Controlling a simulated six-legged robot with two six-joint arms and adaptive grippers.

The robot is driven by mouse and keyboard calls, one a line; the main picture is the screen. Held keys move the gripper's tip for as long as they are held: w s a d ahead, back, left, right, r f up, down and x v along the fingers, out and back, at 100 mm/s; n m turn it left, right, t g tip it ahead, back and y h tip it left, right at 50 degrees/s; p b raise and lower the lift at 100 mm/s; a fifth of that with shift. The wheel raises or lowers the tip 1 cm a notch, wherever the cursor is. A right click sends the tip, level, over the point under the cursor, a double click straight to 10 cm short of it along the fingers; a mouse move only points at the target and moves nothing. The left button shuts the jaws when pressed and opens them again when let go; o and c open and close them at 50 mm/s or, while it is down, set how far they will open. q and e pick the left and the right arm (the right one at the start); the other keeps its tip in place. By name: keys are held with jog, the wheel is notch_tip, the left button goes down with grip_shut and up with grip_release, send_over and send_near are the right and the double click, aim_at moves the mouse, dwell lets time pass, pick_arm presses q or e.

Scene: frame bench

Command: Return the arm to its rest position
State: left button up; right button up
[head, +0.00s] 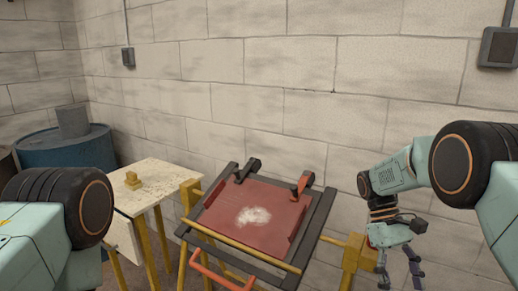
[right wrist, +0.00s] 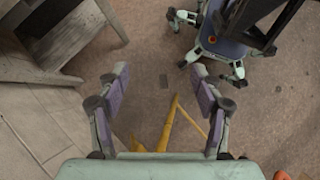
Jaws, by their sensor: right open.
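My right arm comes in from the right in the head view, and its gripper (head: 400,270) hangs down beside the right side of the bench frame. The right wrist view shows the same gripper (right wrist: 160,100) with its two fingers wide apart and nothing between them.
A frame bench holds a red panel (head: 232,227) with a whitish patch, a black clamp (head: 248,169) and a red-and-black clamp (head: 301,187). A blue barrel (head: 70,150) stands behind. A block wall closes the back.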

jog(key=s+a+f+m+t+y+b, duration=0.1)
jog(key=s+a+f+t, duration=0.15)
jog(key=s+f, duration=0.65)
jog(key=s+a+f+t+y, duration=0.1)
jog(key=s+a+f, duration=0.35)
jog(key=f, duration=0.85)
jog(key=s+m+t, duration=0.2)
jog(key=s+t, duration=0.2)
jog(key=s, duration=1.3)
jog(key=shift+m+b, duration=0.3)
jog(key=shift+b, duration=0.1)
jog(key=shift+a+r, duration=0.1)
